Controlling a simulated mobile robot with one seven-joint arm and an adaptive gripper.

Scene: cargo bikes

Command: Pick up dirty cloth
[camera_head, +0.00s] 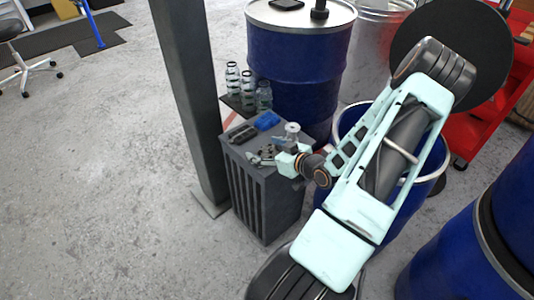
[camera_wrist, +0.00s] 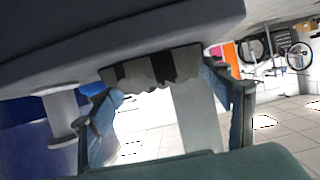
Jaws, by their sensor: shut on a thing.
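My gripper (camera_head: 272,154) is low at the right side of the dark grey crate top. In the wrist view its two fingers (camera_wrist: 163,95) stand apart, with a dark grey, ragged-edged striped piece (camera_wrist: 150,68) between them. This piece looks like the dirty cloth, and the jaws are shut on it. Its upper part is hidden. In the head view small greyish items (camera_head: 262,156) lie by the fingers, too small to tell apart from the cloth.
The dark ribbed crate (camera_head: 266,205) also bears a blue item (camera_head: 267,120) and a dark item (camera_head: 242,133). A grey post (camera_head: 188,90) stands close on its left. Blue drums (camera_head: 300,60) and bottles (camera_head: 232,77) are behind.

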